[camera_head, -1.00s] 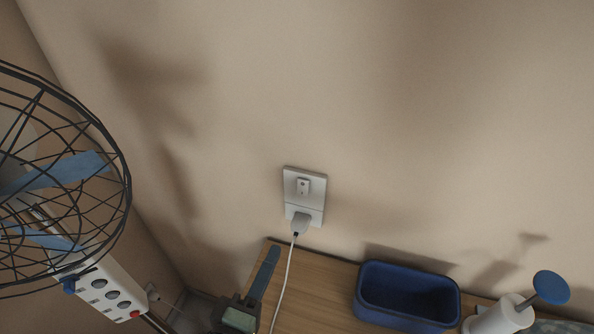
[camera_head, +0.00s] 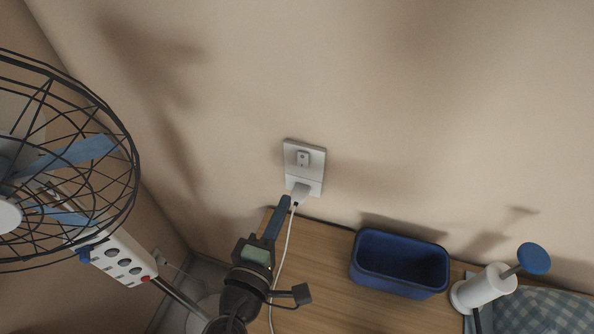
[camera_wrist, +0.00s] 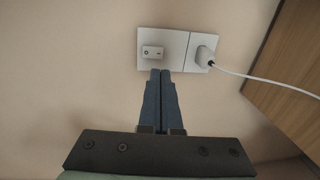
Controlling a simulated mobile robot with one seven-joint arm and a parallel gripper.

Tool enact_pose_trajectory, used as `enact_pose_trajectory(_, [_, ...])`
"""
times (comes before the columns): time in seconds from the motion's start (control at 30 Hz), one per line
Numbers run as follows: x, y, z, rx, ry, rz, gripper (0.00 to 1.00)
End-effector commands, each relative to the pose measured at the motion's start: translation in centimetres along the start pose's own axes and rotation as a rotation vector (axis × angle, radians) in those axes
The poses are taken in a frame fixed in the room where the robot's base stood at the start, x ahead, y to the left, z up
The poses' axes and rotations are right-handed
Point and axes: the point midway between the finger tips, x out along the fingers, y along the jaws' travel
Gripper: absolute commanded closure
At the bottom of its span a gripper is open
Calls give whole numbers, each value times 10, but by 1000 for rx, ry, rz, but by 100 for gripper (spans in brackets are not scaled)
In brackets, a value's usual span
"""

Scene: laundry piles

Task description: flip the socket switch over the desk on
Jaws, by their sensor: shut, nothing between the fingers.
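The white wall socket plate (camera_head: 290,172) is on the beige wall above the desk. Its rocker switch (camera_head: 303,158) is in the upper half, and a white plug with a cord (camera_head: 300,190) is in the lower half. In the wrist view the switch (camera_wrist: 152,52) lies just beyond and left of the fingertips, and the plug (camera_wrist: 205,56) is to the right. My gripper (camera_head: 285,200) is shut and empty, its blue fingers together. The fingertips (camera_wrist: 160,72) are at the plate's lower edge in the wrist view; I cannot tell whether they touch it.
The wooden desk (camera_head: 312,262) holds a blue bin (camera_head: 400,285) and a white cylinder with a blue disc-topped rod (camera_head: 485,290). A caged fan (camera_head: 70,150) stands at the left. The white cord (camera_head: 284,260) hangs close beside my gripper.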

Motion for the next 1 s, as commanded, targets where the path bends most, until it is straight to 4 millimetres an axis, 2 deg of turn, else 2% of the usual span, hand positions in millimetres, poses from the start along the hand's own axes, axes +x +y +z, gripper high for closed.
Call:
enact_pose_trajectory(0.03, [12,4,0,0,-3,2,100])
enact_pose_trajectory(0.2, [48,3,0,2,-2,1,100])
enact_pose_trajectory(0.4, [75,1,0,1,0,0,100])
enact_pose_trajectory(0.6, [86,1,0,0,0,0,100])
enact_pose_trajectory(1.0, [88,-1,0,0,1,2,100])
